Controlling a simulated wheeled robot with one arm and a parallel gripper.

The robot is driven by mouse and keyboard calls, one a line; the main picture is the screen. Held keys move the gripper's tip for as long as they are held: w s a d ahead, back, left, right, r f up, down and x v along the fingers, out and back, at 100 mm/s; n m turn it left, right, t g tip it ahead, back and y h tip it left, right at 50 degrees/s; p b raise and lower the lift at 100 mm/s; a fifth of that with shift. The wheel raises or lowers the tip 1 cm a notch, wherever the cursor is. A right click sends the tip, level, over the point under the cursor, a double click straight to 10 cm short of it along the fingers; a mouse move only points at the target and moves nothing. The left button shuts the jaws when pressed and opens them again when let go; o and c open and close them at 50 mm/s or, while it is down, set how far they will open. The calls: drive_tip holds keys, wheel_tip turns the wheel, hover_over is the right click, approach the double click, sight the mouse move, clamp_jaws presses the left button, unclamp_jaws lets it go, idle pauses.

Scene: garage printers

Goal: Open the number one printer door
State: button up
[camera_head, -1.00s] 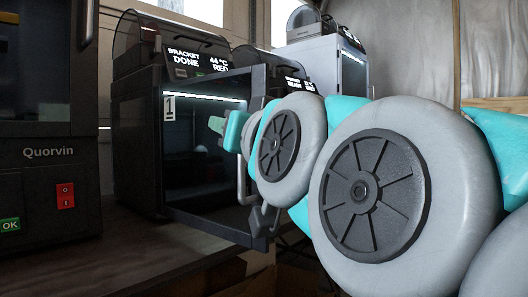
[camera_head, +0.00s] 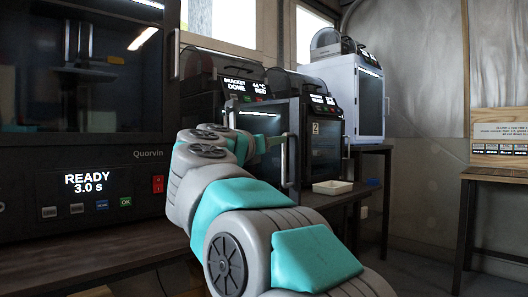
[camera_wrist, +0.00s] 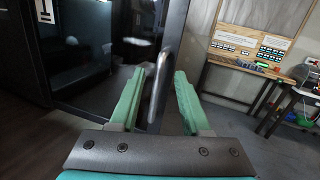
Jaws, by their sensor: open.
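The number one printer (camera_head: 205,68) stands left of centre in the head view, its screen reading BRACKET DONE. Its dark glass door (camera_head: 262,112) appears swung partly out from the body, with its free edge on the right. The vertical metal door handle (camera_head: 290,160) is near that edge. My gripper (camera_head: 272,142) is in front of the door, beside the handle. In the wrist view, my gripper (camera_wrist: 160,88) is open with green fingers on either side of the handle (camera_wrist: 157,92). I cannot tell whether either finger touches it. The label "1" (camera_wrist: 45,11) shows at top left.
A Quorvin printer (camera_head: 90,150) stands close on the left. Printer number two (camera_head: 325,140) is just right of the door. A white tray (camera_head: 333,187) and a white printer (camera_head: 355,95) are farther right. Floor is open at the right.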

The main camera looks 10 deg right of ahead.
sight(283, 151)
drive_tip(key=shift+m+g, duration=0.5)
drive_tip(key=shift+m, duration=0.1)
drive_tip(key=w+d+f, duration=0.1)
drive_tip(key=w, duration=0.1)
drive_tip(key=w+d+f, duration=0.1)
drive_tip(key=w+d, duration=0.2)
drive_tip(key=w, duration=0.1)
drive_tip(key=shift+d+f+p, duration=0.2)
drive_tip(key=shift+f+p, duration=0.2)
clamp_jaws()
drive_tip(key=shift+r, duration=0.1)
idle(0.6)
